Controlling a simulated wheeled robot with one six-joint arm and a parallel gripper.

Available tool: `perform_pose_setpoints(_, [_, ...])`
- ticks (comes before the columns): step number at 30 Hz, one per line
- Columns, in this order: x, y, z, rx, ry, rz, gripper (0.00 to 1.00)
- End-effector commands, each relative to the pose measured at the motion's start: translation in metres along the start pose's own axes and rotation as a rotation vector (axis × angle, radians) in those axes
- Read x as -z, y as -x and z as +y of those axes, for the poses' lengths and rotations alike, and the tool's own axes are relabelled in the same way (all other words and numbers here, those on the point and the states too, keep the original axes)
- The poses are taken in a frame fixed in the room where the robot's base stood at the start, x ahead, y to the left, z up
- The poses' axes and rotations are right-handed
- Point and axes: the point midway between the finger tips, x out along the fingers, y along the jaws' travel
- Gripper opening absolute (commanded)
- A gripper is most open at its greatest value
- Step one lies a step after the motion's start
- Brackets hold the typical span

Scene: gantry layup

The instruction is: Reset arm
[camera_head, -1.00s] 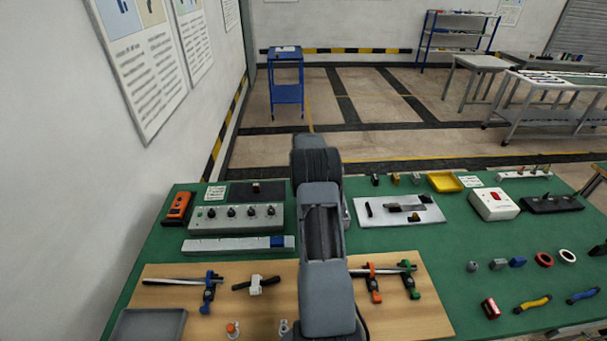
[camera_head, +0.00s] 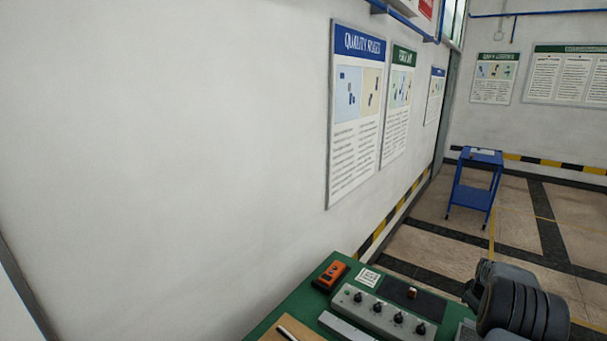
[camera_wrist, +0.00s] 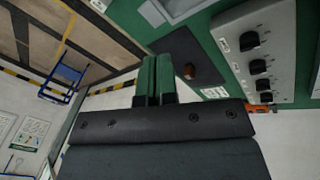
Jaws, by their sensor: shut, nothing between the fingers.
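My gripper (camera_wrist: 154,75) shows in the wrist view, its two green fingers side by side, shut and empty. Beyond it is the green table top (camera_wrist: 205,20), with a dark pad (camera_wrist: 205,62) carrying a small brown-topped item. The fingertips appear in front of the pad's edge; I cannot tell the height between them. In the head view my arm shows only in part at the lower right, and the gripper is out of sight there.
A grey control box with black knobs (camera_head: 383,311) stands on the table beside an orange device (camera_head: 331,276). The dark pad (camera_head: 394,289) lies behind the box. A white wall (camera_head: 170,130) with posters borders the left. A blue cart (camera_head: 473,185) stands on open floor.

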Motion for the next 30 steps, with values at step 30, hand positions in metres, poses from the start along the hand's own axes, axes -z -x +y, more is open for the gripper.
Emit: perform_pose_setpoints(30, [-0.054,0.280,-0.359,0.166,-0.470,0.103,0.00])
